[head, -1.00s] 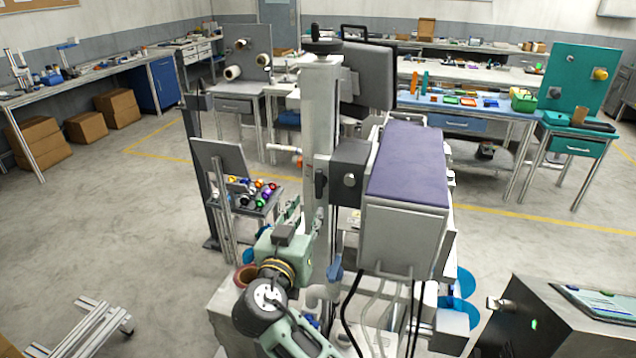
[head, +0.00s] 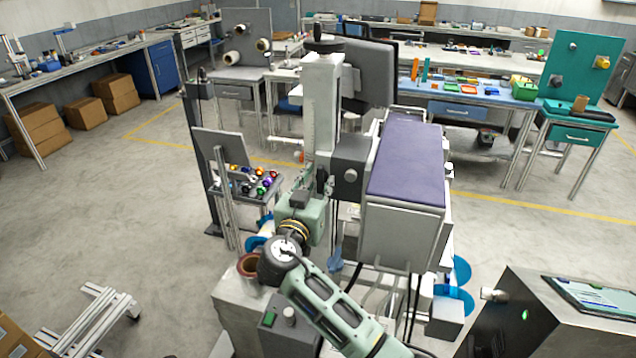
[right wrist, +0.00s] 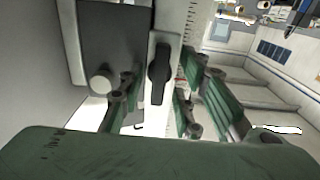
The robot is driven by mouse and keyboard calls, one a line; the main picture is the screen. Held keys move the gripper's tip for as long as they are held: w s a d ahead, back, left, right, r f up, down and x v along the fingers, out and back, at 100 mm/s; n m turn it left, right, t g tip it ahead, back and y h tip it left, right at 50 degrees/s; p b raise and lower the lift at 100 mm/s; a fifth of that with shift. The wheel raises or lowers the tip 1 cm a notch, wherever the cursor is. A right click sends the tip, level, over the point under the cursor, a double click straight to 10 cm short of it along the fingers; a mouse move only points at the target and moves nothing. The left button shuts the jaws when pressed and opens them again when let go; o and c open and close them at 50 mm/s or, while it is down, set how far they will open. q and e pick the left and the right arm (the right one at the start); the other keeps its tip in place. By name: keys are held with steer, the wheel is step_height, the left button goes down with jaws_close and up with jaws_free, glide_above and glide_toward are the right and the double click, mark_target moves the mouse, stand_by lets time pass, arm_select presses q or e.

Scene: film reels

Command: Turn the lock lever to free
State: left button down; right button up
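The lock lever (right wrist: 158,75) is a dark, elongated handle on a pale plate on the upright column. It points roughly up and down in the right wrist view. A ruled scale runs along the column beside it. My right gripper (right wrist: 163,88) is open, with one green finger on each side of the lever and no clear contact. In the head view my right gripper (head: 313,184) reaches up to the pale column (head: 322,110), and its body and fingers largely hide the lever. My left gripper is not in view.
A grey box with a purple top (head: 408,165) stands right of the column, with a dark block and knob (head: 350,174) between them. A small rack of coloured knobs (head: 240,205) is at left. A dark console (head: 540,310) is at lower right.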

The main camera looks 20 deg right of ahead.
jaws_close()
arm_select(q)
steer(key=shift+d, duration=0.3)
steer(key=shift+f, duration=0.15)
